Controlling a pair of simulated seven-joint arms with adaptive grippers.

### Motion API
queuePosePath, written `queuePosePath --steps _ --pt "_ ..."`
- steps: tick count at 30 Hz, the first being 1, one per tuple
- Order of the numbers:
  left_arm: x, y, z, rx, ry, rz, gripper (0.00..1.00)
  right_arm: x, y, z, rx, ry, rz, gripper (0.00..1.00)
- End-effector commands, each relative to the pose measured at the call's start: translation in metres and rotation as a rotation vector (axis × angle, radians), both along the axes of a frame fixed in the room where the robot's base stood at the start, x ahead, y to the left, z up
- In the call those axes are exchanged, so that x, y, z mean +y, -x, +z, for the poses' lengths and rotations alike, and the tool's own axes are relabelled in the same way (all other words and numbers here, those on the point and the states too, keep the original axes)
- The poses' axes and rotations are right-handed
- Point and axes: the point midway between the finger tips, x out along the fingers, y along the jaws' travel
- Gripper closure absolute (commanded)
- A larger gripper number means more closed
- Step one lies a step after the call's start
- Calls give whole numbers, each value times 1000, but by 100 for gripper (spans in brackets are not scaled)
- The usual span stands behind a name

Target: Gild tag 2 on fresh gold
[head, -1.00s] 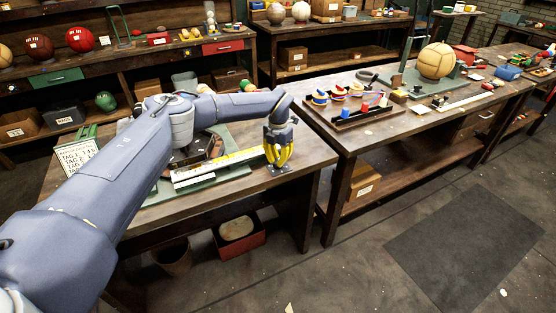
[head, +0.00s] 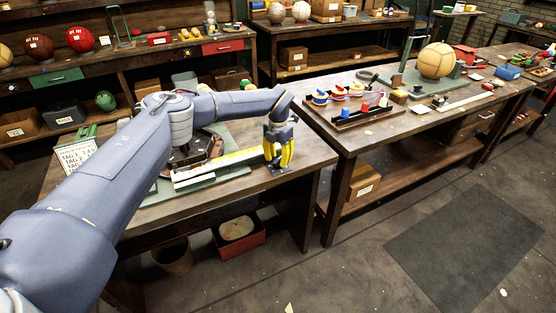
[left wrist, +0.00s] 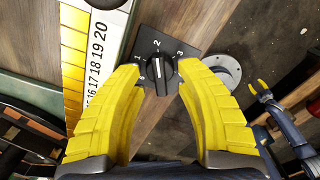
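A black dial knob (left wrist: 160,74) with a white pointer mark sits on a dark square plate (left wrist: 187,44) numbered around it. The pointer stands roughly toward 2. My left gripper (head: 279,166) is low over the front right of the near bench. In the left wrist view its yellow fingers (left wrist: 160,78) stand on both sides of the knob, with narrow gaps seeming to remain. A white and yellow number scale (head: 215,166) lies left of it; 15 to 20 read in the wrist view. A card with tag lines (head: 76,157) stands at left, partly legible. My right gripper (left wrist: 260,87) is small, apparently open and empty.
A round grey metal disc (left wrist: 222,70) lies beside the dial plate. A dark turntable-like fixture (head: 196,152) is behind the scale. The right bench carries a tray (head: 350,120) of coloured pieces and a tan ball (head: 437,61). A floor gap separates the benches.

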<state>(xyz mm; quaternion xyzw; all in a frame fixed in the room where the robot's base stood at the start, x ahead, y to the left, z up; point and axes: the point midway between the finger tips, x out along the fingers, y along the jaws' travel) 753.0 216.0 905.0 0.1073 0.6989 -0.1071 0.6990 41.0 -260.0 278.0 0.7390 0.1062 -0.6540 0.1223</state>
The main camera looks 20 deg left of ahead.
Motion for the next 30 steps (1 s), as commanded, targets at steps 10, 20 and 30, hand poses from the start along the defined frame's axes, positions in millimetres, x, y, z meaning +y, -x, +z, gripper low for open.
queuePosePath --steps 10,20,30 --pt "0 0 58 -2 0 0 66 3 0 0 0 -2 -1 56" --pt "0 0 101 -1 -1 -1 66 3 0 0 0 -3 -1 56" --pt "0 1 113 1 0 0 66 3 0 0 0 -3 -1 56"
